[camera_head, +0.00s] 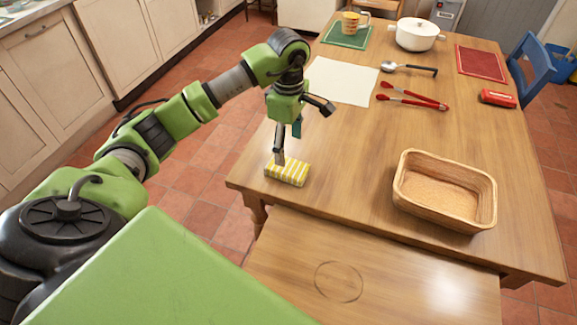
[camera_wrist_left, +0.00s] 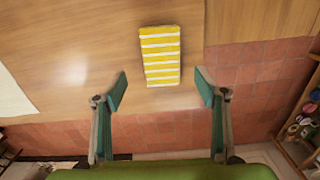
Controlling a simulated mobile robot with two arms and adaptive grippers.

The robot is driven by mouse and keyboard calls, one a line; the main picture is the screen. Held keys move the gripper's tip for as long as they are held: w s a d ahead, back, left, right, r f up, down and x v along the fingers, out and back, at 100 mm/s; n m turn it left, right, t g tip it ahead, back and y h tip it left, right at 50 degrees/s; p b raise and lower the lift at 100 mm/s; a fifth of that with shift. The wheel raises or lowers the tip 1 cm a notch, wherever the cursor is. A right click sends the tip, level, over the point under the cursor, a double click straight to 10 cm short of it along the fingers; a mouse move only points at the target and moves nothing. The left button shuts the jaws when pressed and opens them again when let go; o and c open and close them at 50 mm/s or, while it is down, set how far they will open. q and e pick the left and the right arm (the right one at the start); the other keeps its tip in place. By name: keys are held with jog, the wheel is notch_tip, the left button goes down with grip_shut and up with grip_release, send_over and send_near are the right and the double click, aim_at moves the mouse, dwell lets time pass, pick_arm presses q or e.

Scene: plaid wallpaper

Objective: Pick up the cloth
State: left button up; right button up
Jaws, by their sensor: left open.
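The cloth (camera_head: 289,172) is a small folded bundle with yellow and white stripes. It lies on the wooden table near its left front corner. In the left wrist view the cloth (camera_wrist_left: 160,56) lies ahead of the fingers, between their lines. My left gripper (camera_head: 297,134) is above the cloth, pointing down, and part of it overlaps the cloth's back edge in the head view. In the left wrist view my left gripper (camera_wrist_left: 161,90) is open and empty, with its two green-padded fingers wide apart. My right gripper is not in view.
A wicker basket (camera_head: 445,216) stands right of the cloth on the table (camera_head: 345,190). Farther back are a white sheet (camera_head: 342,80), red tongs (camera_head: 412,99), a ladle (camera_head: 408,69), a red packet (camera_head: 497,98), a white pot (camera_head: 417,37) and a mug (camera_head: 353,23). The table between cloth and basket is clear.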

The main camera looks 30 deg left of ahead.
aim_at(287, 166)
pick_arm(q)
notch_tip(287, 166, down, 3)
jog(key=shift+r, duration=0.2)
jog(key=shift+f, duration=0.55)
notch_tip(287, 166, down, 4)
jog(key=shift+s+a+f+p, duration=0.1)
jog(key=shift+f+p, duration=0.05)
jog(key=shift+p, duration=0.55)
jog(key=shift+f, duration=0.2)
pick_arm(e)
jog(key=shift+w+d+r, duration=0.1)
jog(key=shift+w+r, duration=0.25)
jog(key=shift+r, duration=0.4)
pick_arm(q)
jog(key=c, duration=1.2)
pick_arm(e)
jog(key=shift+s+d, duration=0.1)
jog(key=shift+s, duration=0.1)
